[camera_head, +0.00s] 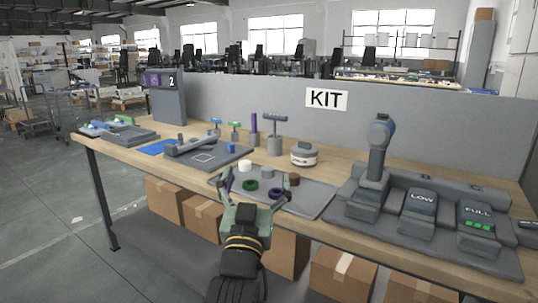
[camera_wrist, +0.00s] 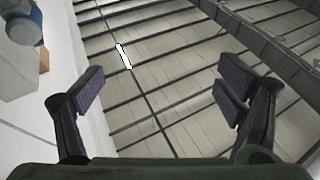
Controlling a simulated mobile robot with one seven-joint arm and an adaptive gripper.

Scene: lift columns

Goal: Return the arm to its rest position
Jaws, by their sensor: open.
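My gripper (camera_head: 252,189) is raised in front of the table's front edge in the head view, with its fingers pointing up and spread apart. In the wrist view my gripper (camera_wrist: 165,100) is open, with nothing between its fingers. Behind them that view shows the ceiling with its beams. From the head camera, the gripper overlaps part of the grey tray (camera_head: 312,200) on the table; I cannot tell its exact distance from the tray.
The wooden table (camera_head: 118,149) carries small round parts, a white-and-dark round device (camera_head: 305,154), upright tools and a grey dock (camera_head: 425,240) marked LOW and FULL at right. A KIT sign (camera_head: 326,98) hangs on the partition. Cardboard boxes (camera_head: 342,275) stand below.

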